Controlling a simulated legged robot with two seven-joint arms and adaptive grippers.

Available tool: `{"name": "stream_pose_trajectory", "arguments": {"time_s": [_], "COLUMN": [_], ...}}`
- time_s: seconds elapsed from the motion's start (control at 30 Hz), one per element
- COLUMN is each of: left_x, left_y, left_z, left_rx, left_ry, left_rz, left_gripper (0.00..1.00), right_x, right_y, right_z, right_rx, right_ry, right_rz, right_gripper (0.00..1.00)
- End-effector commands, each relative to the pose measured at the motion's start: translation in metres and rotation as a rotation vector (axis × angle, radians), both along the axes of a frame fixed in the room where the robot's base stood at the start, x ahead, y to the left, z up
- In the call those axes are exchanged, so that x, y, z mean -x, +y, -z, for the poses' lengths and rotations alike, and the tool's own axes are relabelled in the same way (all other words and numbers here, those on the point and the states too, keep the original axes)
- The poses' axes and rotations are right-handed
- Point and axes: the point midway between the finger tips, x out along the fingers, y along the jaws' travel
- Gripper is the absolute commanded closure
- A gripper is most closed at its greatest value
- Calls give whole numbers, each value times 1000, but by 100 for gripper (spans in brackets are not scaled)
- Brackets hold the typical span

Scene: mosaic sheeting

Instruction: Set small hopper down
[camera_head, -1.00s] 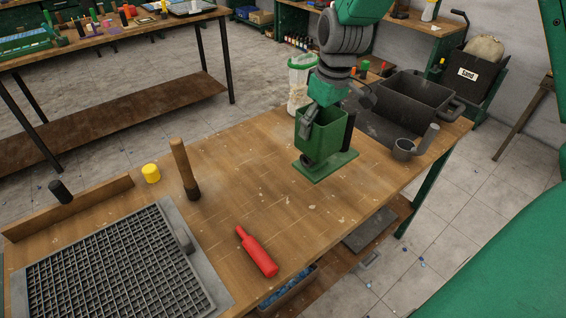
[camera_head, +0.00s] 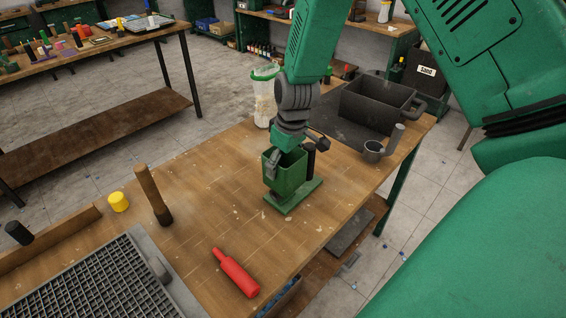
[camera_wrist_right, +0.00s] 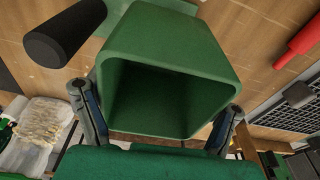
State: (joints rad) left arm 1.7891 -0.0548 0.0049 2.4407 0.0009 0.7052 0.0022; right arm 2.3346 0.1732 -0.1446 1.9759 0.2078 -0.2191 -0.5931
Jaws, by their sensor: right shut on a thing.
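The small hopper (camera_head: 287,176) is an open-topped green box over a flat green stand (camera_head: 304,192) near the table's right edge. My right gripper (camera_head: 279,163) reaches down from above and is shut on the hopper. In the right wrist view, its fingers flank the hopper (camera_wrist_right: 165,50), whose dark, empty-looking mouth faces the camera. The hopper looks upright and very close to the stand; I cannot tell whether it rests fully on it. A black post (camera_head: 310,160) stands right behind the hopper. My left gripper is not in view.
A grey bin (camera_head: 375,107) and a grey scoop (camera_head: 374,150) lie behind to the right. A red bottle (camera_head: 236,273), a wooden-handled tool (camera_head: 153,195), a yellow cap (camera_head: 118,202) and a grid tray (camera_head: 95,285) are nearer. Bare wood lies left of the stand.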

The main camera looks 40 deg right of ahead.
Motion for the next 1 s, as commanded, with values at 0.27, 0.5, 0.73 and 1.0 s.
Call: {"name": "stream_pose_trajectory", "arguments": {"time_s": [0.27, 0.5, 0.73, 1.0], "left_x": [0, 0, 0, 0], "left_y": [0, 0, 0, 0], "left_z": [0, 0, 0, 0], "left_rx": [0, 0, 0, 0], "left_ry": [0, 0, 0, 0], "left_rz": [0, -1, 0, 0], "left_gripper": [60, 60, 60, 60], "right_x": [0, 1, 5, 12], "right_y": [3, 1, 0, -2], "right_z": [0, -4, -43, -97], "right_rx": [4, 1, 2, 2], "right_ry": [3, 1, -3, -2], "right_rz": [-2, -2, -4, -3], "right_gripper": [0, 0, 0, 0]}}
